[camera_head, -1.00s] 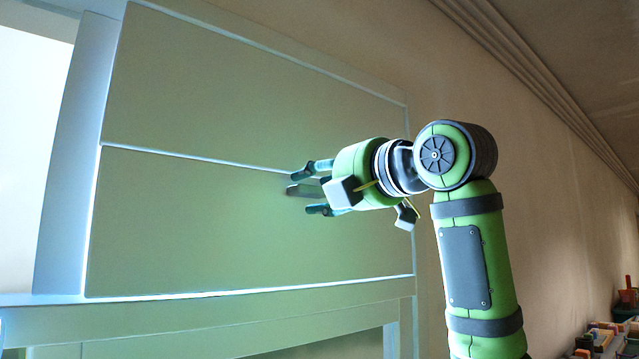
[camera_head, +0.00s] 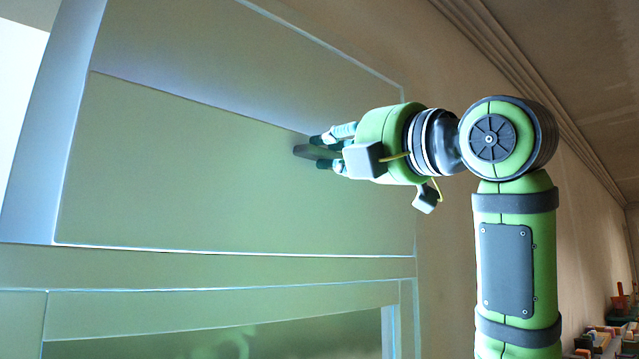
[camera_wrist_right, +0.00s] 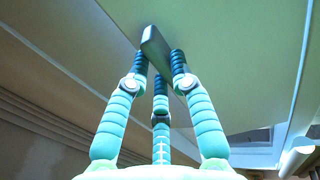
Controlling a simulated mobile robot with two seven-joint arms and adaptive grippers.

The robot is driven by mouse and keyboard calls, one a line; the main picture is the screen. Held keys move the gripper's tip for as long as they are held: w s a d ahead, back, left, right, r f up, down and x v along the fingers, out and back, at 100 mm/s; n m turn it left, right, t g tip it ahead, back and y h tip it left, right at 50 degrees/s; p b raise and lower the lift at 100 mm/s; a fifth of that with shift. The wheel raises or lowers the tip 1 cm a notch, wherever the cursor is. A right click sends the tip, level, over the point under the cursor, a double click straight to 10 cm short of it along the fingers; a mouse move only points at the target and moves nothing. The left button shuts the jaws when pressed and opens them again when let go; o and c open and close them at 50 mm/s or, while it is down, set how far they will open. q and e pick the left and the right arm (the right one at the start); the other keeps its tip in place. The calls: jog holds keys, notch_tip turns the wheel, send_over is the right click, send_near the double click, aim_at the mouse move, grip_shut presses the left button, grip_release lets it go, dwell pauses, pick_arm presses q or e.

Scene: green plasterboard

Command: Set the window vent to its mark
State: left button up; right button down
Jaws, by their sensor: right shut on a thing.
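The window vent appears as a pale green flat panel (camera_head: 200,190) in a light frame, below a second panel. A dark grey handle (camera_head: 306,152) sticks out near its upper right edge. My right gripper (camera_head: 325,154) is shut on this handle, coming from the right. In the right wrist view, the handle (camera_wrist_right: 156,42) is a dark bar between the teal fingertips, against the panel. I cannot make out a mark in either view. My left gripper is not in view.
A second panel (camera_head: 220,60) lies above the seam. A frame rail (camera_head: 200,270) runs below, with a glazed pane (camera_head: 230,343) under it. A bare wall (camera_head: 560,220) is at the right. Small coloured items (camera_head: 610,338) stand far off at lower right.

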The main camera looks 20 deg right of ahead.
pick_arm(q)
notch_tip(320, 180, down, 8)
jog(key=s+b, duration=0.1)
jog(key=b, duration=0.5)
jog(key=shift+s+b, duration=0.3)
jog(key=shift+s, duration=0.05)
pick_arm(e)
jog(key=s+f+t, duration=0.1)
jog(key=f, duration=0.1)
jog(key=s+d+f+t+y, duration=0.1)
jog(key=s+t, duration=0.1)
jog(key=shift+s+d+f, duration=0.1)
jog(key=shift+s+f, duration=0.15)
jog(key=shift+f, duration=0.1)
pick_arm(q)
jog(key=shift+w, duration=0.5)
pick_arm(e)
jog(key=c, duration=1.1)
grip_release()
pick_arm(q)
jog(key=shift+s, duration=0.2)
pick_arm(e)
jog(key=shift+o, duration=0.2)
jog(key=v, duration=1.2)
jog(key=shift+w+f, duration=0.1)
jog(key=shift+w, duration=0.05)
